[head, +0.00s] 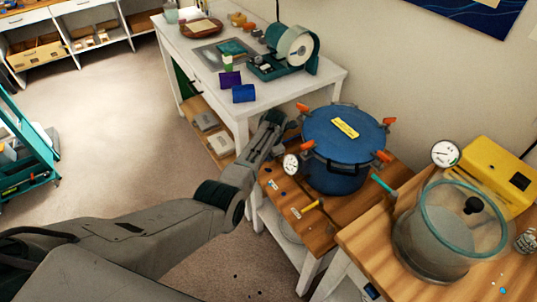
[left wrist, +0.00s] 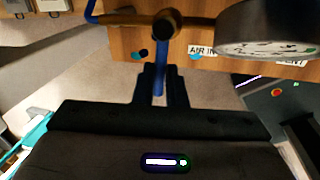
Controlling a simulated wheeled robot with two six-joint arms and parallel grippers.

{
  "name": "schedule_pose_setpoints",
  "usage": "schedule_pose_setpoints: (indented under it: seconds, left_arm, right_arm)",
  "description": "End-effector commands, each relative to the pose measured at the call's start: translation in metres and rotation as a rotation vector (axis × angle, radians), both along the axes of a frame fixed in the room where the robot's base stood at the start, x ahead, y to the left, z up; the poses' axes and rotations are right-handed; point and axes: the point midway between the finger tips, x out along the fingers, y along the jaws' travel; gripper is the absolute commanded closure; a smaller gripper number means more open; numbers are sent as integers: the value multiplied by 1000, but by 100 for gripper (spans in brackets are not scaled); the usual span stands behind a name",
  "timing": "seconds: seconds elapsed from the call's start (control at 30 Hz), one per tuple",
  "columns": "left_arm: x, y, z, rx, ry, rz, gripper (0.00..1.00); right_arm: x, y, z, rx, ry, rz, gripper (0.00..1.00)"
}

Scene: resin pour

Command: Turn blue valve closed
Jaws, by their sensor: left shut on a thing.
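My left gripper (head: 273,128) reaches to the near left side of the blue pressure pot (head: 335,178) on the wooden stand. In the left wrist view the two dark fingers of the left gripper (left wrist: 161,88) are shut on the blue valve handle (left wrist: 159,80). The handle hangs below a brass fitting (left wrist: 130,17) and points down between the fingers. In the head view I cannot make out the blue handle by the gripper. My right gripper is not in view.
A gauge (left wrist: 270,30) sits close to the right of the fingers, with an "AIR IN" label (left wrist: 202,50) behind. A yellow handle (head: 312,205) lies along the stand (head: 325,238). A clear chamber (head: 435,250) stands on the right bench. The white table (head: 205,75) is behind.

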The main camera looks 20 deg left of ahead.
Motion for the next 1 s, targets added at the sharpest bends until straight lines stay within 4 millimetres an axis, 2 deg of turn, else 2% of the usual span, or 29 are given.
schedule_pose_setpoints:
  seconds: [0.1, 0.23, 0.77, 0.8, 0.87, 0.9, 1.0]
  left_arm:
    - [-1, -3, 0, -3, -1, 45, 100]
    - [-2, -4, 0, -2, -1, 77, 100]
    - [-2, -5, 0, -3, -1, 99, 100]
    - [-2, -5, 0, -2, 0, 99, 83]
    - [-2, -5, 0, -2, 0, 99, 71]
    - [-2, -5, 0, -2, 0, 99, 67]
    - [-2, -5, 0, -2, 0, 99, 67]
  right_arm:
    - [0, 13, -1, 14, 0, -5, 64]
    - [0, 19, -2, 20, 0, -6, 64]
    - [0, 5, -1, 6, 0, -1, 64]
    - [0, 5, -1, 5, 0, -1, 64]
    - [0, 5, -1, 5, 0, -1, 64]
    - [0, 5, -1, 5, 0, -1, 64]
    - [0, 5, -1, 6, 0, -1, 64]
